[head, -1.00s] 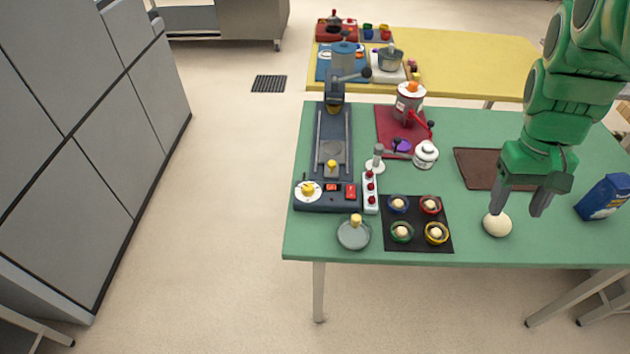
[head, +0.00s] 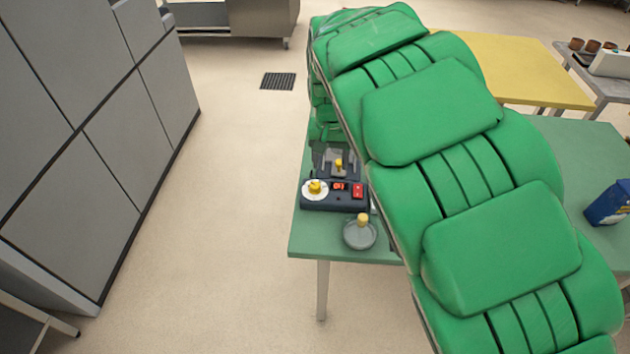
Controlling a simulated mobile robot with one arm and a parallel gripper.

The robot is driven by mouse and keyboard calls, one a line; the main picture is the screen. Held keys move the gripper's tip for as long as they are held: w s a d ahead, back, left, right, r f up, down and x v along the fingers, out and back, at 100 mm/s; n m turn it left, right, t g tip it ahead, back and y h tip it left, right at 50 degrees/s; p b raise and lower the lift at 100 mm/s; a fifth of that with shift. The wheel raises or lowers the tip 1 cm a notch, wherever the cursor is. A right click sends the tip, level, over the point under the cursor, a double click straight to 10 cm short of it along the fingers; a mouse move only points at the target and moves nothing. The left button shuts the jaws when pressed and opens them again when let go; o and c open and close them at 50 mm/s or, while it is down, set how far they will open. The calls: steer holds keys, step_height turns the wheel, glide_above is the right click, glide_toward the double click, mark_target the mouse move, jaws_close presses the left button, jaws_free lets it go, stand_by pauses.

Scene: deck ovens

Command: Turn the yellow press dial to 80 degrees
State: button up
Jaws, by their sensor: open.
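The yellow press dial (head: 316,187) is a yellow knob on a round white disc. It sits at the front left corner of the dark press (head: 330,204), beside red switches. The exact angle of its pointer is too small to read. My gripper (head: 329,148) is over the rear part of the press, behind the dial and apart from it. Its hand is partly visible, and the fingers are hard to make out against the dark press. It is open, and I see nothing held in it.
A grey round dish with a yellow knob (head: 360,233) stands in front of the press on the green table (head: 305,243). A blue package (head: 608,204) stands at the right. My arm hides most of the table. Floor left of the table is clear.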

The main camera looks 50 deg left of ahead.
mark_target(315, 185)
steer(key=a, duration=0.1)
steer(key=s+a+f, duration=0.1)
steer(key=s+a, duration=0.1)
steer(key=shift+s+f, duration=0.2)
steer(key=shift+f, duration=0.05)
steer(key=shift+d+f, duration=0.1)
steer(key=shift+f, duration=3.75)
steer(key=c, duration=1)
